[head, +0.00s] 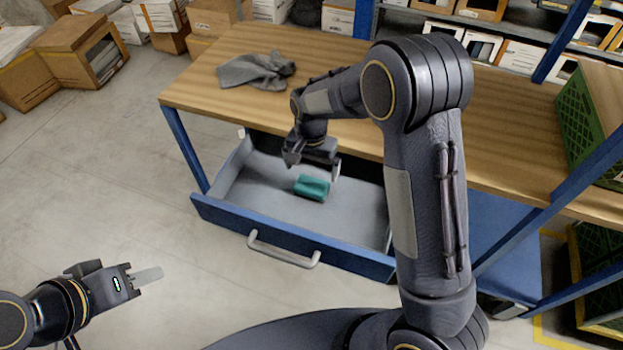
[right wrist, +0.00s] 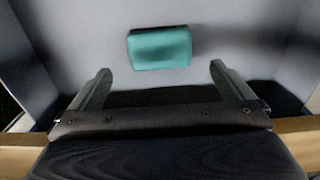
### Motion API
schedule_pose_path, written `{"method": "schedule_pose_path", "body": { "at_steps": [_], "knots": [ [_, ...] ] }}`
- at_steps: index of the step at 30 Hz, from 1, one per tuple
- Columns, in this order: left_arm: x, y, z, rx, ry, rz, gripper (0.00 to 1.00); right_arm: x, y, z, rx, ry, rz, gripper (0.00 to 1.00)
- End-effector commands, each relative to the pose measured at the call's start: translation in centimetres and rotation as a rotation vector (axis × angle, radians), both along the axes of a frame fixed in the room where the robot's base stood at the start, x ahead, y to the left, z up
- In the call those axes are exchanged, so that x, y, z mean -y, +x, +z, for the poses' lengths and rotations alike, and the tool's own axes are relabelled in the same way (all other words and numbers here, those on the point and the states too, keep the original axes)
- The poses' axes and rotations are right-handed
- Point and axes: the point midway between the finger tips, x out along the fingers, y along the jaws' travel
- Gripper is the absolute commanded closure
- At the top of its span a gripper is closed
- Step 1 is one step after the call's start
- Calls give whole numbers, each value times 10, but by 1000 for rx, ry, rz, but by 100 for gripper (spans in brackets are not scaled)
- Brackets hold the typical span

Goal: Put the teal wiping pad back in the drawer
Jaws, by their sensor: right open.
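The teal wiping pad (head: 312,188) lies on the grey floor of the open drawer (head: 292,244). In the right wrist view the pad (right wrist: 160,48) is beyond the fingertips, roughly centred between them, with nothing gripping it. My right gripper (head: 313,169) is open and empty, over the drawer just behind the pad; its two spread fingers show in the right wrist view (right wrist: 160,75). My left gripper (head: 146,275) is at the lower left over bare floor, away from the drawer; the gap between its fingers cannot be made out.
The drawer hangs pulled out under a wooden bench top (head: 235,70), its grey handle (head: 283,252) facing front. A crumpled grey cloth (head: 256,70) lies on the bench. A green crate (head: 580,125) stands at the right. Cardboard boxes (head: 75,60) stand behind left. The left floor is clear.

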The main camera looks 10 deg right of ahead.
Motion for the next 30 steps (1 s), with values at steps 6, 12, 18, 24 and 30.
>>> {"method": "schedule_pose_path", "body": {
  "at_steps": [6, 12, 18, 24, 30],
  "knots": [
    [0, 0, -1, 0, 0, 0, 64, 0, 0, 33, 1, 0, 0, 0],
    [0, 0, -1, 0, 0, 0, 64, 0, 0, 41, 0, 0, 0, 0],
    [0, 0, -1, 0, 0, 0, 64, 15, -16, 62, 16, 64, 10, 0],
    [0, 0, -1, 0, 0, 0, 64, 53, -79, 119, 115, 238, 90, 0],
    [0, 0, -1, 0, 0, 0, 64, 75, -161, 158, 296, 325, 221, 0]
  ]
}}
